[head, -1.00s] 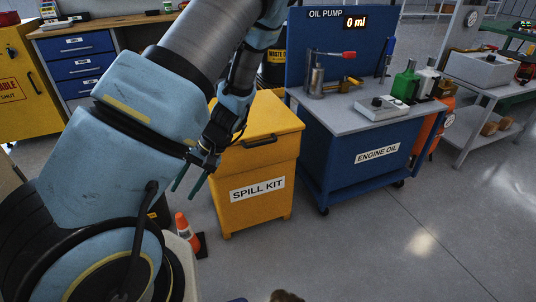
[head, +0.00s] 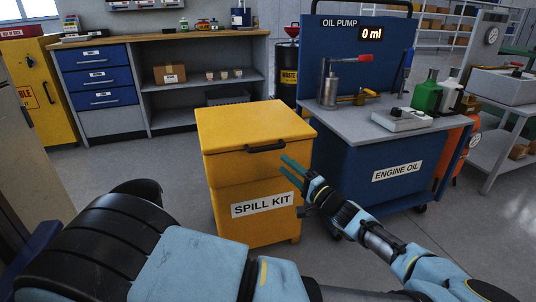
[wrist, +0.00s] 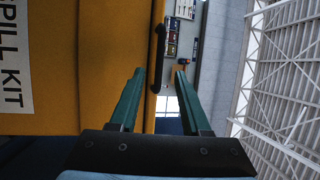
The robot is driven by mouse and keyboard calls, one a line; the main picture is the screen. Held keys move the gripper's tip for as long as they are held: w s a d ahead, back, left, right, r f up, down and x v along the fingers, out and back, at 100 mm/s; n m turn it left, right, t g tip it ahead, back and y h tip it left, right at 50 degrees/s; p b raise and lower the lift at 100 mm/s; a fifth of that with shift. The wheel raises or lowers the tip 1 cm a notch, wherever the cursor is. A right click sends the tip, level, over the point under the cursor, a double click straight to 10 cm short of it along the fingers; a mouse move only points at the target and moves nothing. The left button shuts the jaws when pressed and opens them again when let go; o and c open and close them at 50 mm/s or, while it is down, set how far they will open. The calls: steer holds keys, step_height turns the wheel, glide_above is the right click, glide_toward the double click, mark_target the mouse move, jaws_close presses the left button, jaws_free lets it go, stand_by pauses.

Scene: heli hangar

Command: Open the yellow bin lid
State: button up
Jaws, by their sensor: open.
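The yellow spill kit bin (head: 252,215) stands on the floor in the middle of the head view. Its lid (head: 250,124) is closed, with a black handle (head: 266,147) on its front edge. My gripper (head: 288,168) is open and empty, with green fingers pointing at the lid's front, a little below and right of the handle. In the wrist view the bin's front (wrist: 105,60) fills the left side. The handle (wrist: 158,60) lies beyond the fingertips (wrist: 160,72), apart from them.
The blue engine oil cart (head: 355,180) stands close to the bin's right, with a pump (head: 330,88) on top. A workbench (head: 165,42) with blue drawers is behind. A black waste drum (head: 287,70) stands behind the bin. Floor to the left is clear.

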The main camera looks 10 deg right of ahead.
mark_target(265, 149)
steer(key=x, duration=1)
steer(key=shift+w+a, duration=0.1)
steer(key=shift+a, duration=0.1)
jaws_close()
stand_by(1.1)
